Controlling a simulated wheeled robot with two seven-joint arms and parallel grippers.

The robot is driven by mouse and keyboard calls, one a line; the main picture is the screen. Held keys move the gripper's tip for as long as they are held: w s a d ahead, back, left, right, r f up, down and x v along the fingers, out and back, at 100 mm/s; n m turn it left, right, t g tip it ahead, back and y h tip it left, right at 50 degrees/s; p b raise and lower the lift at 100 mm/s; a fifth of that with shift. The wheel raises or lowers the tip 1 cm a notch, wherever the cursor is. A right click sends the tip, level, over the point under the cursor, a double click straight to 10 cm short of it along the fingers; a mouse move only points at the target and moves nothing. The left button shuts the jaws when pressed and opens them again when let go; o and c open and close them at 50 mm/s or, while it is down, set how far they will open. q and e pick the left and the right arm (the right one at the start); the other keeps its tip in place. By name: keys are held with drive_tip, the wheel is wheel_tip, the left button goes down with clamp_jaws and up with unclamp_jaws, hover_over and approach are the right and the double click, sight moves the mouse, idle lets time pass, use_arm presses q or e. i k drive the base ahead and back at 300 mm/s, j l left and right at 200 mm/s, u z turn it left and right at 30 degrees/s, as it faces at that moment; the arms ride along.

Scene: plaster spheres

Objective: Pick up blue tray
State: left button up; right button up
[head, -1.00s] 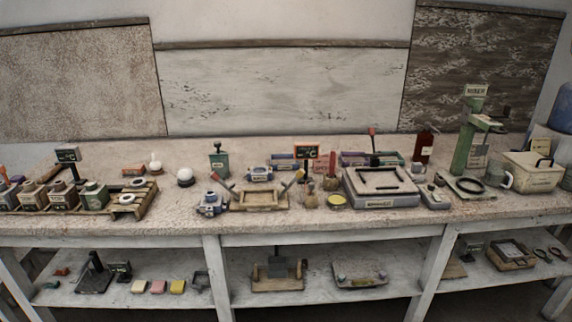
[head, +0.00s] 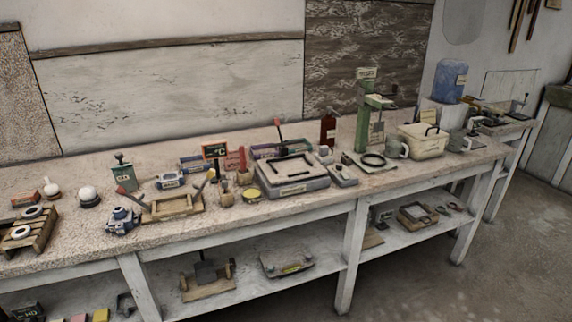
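A low blue tray-like thing (head: 192,163) lies at the back of the workbench, behind and left of a small black sign with a red frame (head: 215,150). It is small in the head view and partly hidden by the things in front. A purplish tray (head: 262,152) lies to its right, behind a grey box-like device (head: 291,187). I cannot tell for certain which of them is the blue tray. Neither of my grippers is in view.
The long workbench (head: 90,228) is crowded with tools. A wooden frame (head: 172,208) and a green stand (head: 366,125) are on it. A blue container (head: 449,82) stands at the far right. A lower shelf (head: 240,288) holds more items. Bare floor (head: 440,290) is at the lower right.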

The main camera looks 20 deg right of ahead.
sight(194, 163)
drive_tip(key=i+l+u, duration=0.1)
drive_tip(key=u, duration=0.25)
drive_tip(key=i+l+u, duration=0.15)
drive_tip(key=u, duration=0.2)
drive_tip(key=i+l+u, duration=0.1)
drive_tip(key=l+u, duration=0.25)
drive_tip(key=j, duration=0.15)
